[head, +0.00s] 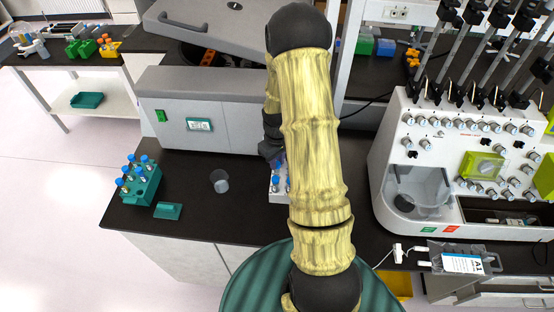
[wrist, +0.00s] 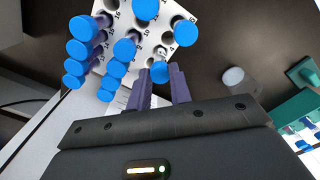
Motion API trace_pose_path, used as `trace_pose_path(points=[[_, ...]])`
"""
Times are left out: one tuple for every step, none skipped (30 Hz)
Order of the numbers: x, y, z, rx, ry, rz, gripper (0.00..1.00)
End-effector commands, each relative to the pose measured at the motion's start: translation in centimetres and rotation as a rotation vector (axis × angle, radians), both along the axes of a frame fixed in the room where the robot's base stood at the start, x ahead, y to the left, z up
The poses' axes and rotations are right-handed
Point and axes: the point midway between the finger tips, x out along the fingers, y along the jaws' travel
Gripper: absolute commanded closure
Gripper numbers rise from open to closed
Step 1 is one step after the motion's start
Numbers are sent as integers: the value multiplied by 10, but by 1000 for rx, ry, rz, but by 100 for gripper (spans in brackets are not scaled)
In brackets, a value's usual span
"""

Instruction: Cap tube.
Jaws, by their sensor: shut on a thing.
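In the wrist view my gripper (wrist: 161,75) is closed, with its two purple fingers around a blue cap (wrist: 160,72). Just beyond the cap, a pale tube opening (wrist: 159,52) shows in the white rack (wrist: 150,44); I cannot tell whether the cap touches it. The rack has numbered holes and several tubes with blue caps (wrist: 125,50), on the left and far side. In the head view the white rack (head: 278,197) is partly hidden behind my arm, and the fingers cannot be made out there.
A teal rack (head: 145,191) with blue-capped tubes stands left on the dark bench, with a teal block (head: 167,211) beside it. A clear cup (head: 219,181) stands between the racks. A centrifuge (head: 215,120) is behind, and a white processor (head: 450,170) is right.

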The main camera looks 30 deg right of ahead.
Motion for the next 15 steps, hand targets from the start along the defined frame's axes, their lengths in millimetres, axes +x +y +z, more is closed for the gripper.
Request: trace_pose_path(points=[[0, 0, -4, 0, 0, 0, 100], [0, 0, -5, 0, 0, 0, 100], [0, 0, -6, 0, 0, 0, 100], [0, 0, -6, 0, 0, 0, 100], [0, 0, -6, 0, 0, 0, 100], [0, 0, -6, 0, 0, 0, 100], [0, 0, -6, 0, 0, 0, 100], [0, 0, -5, 0, 0, 0, 100], [0, 0, -5, 0, 0, 0, 100], [0, 0, -5, 0, 0, 0, 100], [0, 0, -5, 0, 0, 0, 100], [0, 0, -5, 0, 0, -1, 100], [0, 0, -5, 0, 0, -4, 100], [0, 0, -6, 0, 0, -13, 100], [0, 0, -6, 0, 0, -36, 100]])
